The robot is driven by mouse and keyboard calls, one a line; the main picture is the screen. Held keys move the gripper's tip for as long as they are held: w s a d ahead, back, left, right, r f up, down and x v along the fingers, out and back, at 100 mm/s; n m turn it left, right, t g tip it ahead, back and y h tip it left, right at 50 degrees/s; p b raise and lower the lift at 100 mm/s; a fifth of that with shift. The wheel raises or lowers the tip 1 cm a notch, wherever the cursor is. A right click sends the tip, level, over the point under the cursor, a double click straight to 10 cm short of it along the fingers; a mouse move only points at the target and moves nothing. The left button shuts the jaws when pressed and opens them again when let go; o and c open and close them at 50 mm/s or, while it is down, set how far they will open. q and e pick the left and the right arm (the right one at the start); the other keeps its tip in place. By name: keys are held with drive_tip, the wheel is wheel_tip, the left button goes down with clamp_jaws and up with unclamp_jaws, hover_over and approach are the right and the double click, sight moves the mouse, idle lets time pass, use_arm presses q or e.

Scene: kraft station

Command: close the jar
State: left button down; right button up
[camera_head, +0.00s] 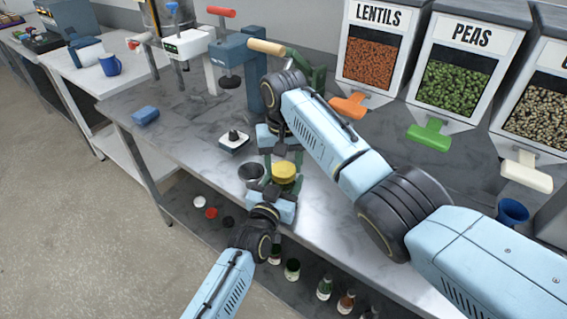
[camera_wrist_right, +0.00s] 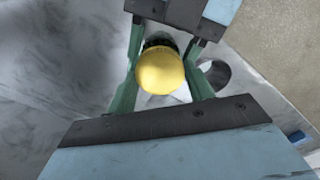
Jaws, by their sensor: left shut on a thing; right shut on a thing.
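A round yellow lid (camera_head: 284,169) shows over the worktop in the head view, and from above in the right wrist view (camera_wrist_right: 160,73). The jar body beneath it is mostly hidden, so I cannot tell how the lid sits on it. My right gripper (camera_wrist_right: 160,88) is shut on the lid, with a green finger on each side. My left gripper (camera_head: 278,183) comes in from the lower left, low beside the lid, and is shut on the jar. Its dark palm also shows at the top of the right wrist view.
A small block with a dark knob (camera_head: 233,141) and a blue block (camera_head: 146,115) stand farther left. Lentil (camera_head: 370,62) and pea (camera_head: 455,86) dispensers line the back. Bottles (camera_head: 292,269) stand on the lower shelf.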

drive_tip(key=m, duration=0.5)
drive_tip(key=o, duration=1.1)
drive_tip(key=shift+o, duration=0.2)
wheel_tip(320, 180, up, 12)
use_arm(q)
drive_tip(key=shift+c, duration=1.9)
unclamp_jaws()
